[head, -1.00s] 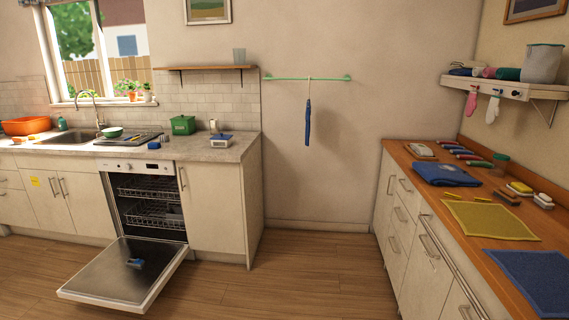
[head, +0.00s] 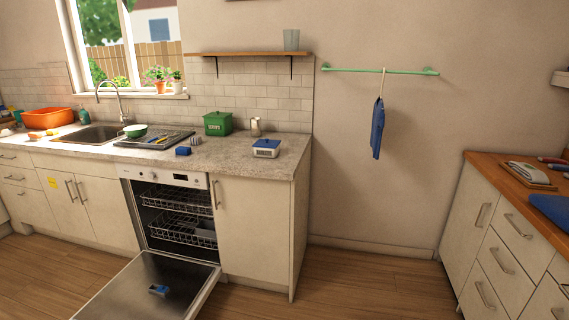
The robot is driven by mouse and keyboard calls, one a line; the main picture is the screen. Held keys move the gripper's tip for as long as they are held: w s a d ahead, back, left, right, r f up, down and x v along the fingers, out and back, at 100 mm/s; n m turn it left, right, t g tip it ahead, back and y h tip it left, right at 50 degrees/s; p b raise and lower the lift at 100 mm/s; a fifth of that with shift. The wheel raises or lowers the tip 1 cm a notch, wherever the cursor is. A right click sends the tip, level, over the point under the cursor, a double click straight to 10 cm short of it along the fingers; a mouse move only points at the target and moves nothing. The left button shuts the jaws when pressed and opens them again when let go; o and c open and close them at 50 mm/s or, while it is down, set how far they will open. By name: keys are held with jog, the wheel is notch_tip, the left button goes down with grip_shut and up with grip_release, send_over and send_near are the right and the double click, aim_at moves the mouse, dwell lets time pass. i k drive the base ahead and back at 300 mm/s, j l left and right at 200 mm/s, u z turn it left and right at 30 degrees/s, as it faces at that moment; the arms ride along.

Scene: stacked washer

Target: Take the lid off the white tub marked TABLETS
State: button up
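A small white tub (head: 266,153) with a blue lid (head: 266,144) stands on the grey counter (head: 225,158), near its right end. The lid sits on the tub. Any lettering on it is too small to read. My gripper is not in view.
Floor right of the cabinet is clear.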

aim_at(266, 143)
jog(key=i, duration=1.85)
